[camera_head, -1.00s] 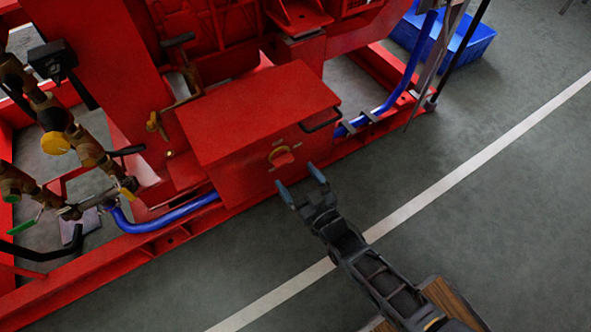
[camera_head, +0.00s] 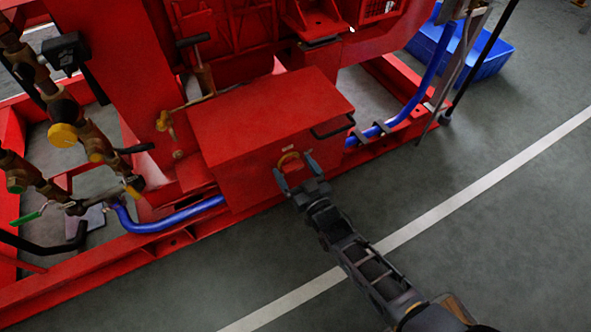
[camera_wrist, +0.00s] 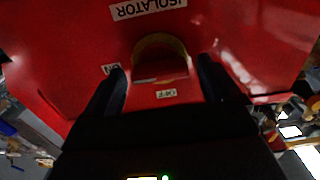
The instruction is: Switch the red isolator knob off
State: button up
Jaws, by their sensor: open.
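The red isolator knob (camera_head: 290,163) with its yellow surround is on the front face of the red box (camera_head: 262,108). In the wrist view the knob (camera_wrist: 159,66) sits between my two fingers, below an upside-down "ISOLATOR" label (camera_wrist: 148,8). An "ON" label (camera_wrist: 111,68) is at its left and an "OFF" label (camera_wrist: 166,93) just below it. My gripper (camera_head: 293,180) is open, with a finger on either side of the knob. It also shows in the wrist view (camera_wrist: 161,82). I cannot tell whether the fingers touch the knob. My gripper hides part of it in the head view.
A black handle (camera_head: 333,128) is at the box's right edge. Blue pipes (camera_head: 175,217) run low along the red frame. Brass valves (camera_head: 70,130) stand at the left, a blue crate (camera_head: 485,55) at the back right. The floor (camera_head: 480,250) at the right is clear.

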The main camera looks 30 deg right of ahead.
jog(key=shift+c, duration=0.3)
jog(key=c, duration=1)
